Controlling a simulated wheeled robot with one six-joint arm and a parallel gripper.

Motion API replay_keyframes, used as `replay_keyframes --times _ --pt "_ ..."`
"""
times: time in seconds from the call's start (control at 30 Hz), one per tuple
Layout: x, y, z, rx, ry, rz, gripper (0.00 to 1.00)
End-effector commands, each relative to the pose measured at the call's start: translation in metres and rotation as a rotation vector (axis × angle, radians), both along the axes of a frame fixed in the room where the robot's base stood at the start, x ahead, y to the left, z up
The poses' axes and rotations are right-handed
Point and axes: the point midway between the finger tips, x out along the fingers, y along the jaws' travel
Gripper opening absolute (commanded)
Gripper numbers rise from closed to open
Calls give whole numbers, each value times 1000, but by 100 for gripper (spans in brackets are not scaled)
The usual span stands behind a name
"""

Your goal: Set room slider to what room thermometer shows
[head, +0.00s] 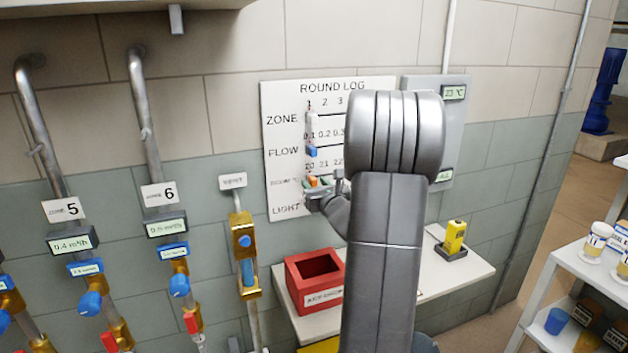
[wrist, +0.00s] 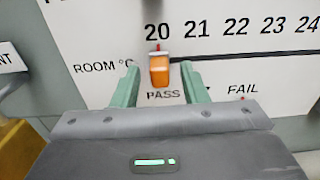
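The room slider is an orange knob (wrist: 159,70) on the ROOM °C row of the white round log board (head: 282,95). In the wrist view it stands just below the 20 on a scale running 20 to 24. My gripper (wrist: 158,72) is open, its two green fingers on either side of the knob with a gap visible on each side. In the head view my gripper (head: 322,187) is at the board's lower part, largely hidden by my arm. A grey wall panel right of the board carries a small display (head: 454,92) that appears to read 23 °C.
A second display (head: 445,175) lower on that panel is partly hidden by my arm. The blue flow slider (head: 311,151) is just above my gripper. Below, a shelf holds a red box (head: 315,278) and a yellow device (head: 454,238). Pipes with valves are at left.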

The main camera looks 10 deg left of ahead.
Motion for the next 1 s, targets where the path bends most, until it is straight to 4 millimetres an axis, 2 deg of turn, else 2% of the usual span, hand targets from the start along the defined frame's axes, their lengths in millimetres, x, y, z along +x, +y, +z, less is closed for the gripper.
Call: replay_keyframes --times 0.2,0.47,0.7,0.87,1.0 --pt "13 9 0 0 1 0 40" --pt "13 9 0 0 0 0 40" --pt "13 9 0 0 0 0 0" --pt "14 8 0 0 0 0 0" --pt "25 -8 1 0 -2 -4 0"
